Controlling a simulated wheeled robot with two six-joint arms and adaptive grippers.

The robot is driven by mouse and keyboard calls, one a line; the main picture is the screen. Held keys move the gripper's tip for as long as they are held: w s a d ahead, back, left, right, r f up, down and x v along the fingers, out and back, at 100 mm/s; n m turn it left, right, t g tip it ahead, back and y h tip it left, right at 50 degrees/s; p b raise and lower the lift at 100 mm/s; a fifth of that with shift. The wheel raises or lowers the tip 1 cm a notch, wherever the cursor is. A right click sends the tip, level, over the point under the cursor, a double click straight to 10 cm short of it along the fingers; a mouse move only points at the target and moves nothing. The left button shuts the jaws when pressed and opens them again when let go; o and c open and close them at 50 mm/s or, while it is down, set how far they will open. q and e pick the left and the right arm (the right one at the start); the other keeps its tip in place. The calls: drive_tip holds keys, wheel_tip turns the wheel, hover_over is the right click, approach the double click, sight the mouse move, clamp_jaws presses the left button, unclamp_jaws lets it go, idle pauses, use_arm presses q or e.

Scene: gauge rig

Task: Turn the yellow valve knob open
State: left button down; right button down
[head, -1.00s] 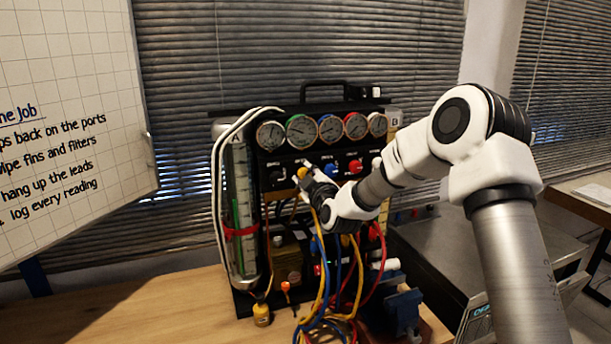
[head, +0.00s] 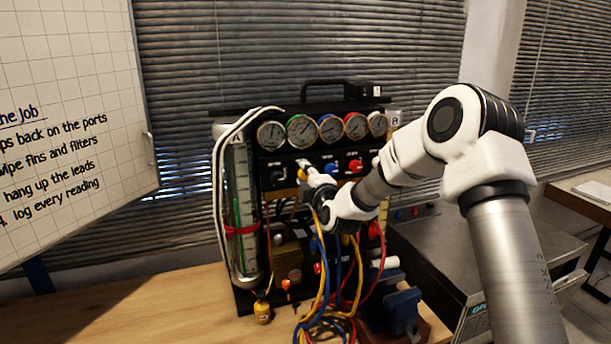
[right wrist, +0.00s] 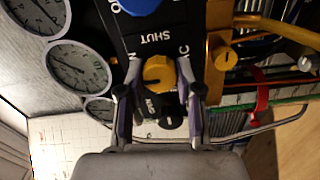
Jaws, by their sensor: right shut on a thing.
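The yellow valve knob (head: 302,174) is on the black front panel of the gauge rig (head: 277,179), below the row of gauges. It also shows in the right wrist view (right wrist: 158,73), between the two fingertips. My right gripper (right wrist: 156,88) is shut on the knob, with one finger on each side of it. In the head view the right gripper (head: 308,172) reaches the panel from the right and partly covers the knob. The word SHUT is printed on the panel near the knob in the right wrist view. My left gripper is not in view.
A blue knob (head: 331,168) and a red knob (head: 355,166) sit to the right on the panel. Yellow, blue and red hoses (head: 322,300) hang in front of the rig. A clear cylinder (head: 240,210) stands at left. The wooden bench (head: 150,305) is bare at front left.

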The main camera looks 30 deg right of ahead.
drive_tip(key=shift+r, duration=0.1)
drive_tip(key=c, duration=0.8)
unclamp_jaws()
drive_tip(key=shift+o, duration=0.2)
drive_tip(key=v, duration=1.1)
drive_tip(key=shift+s, duration=0.4)
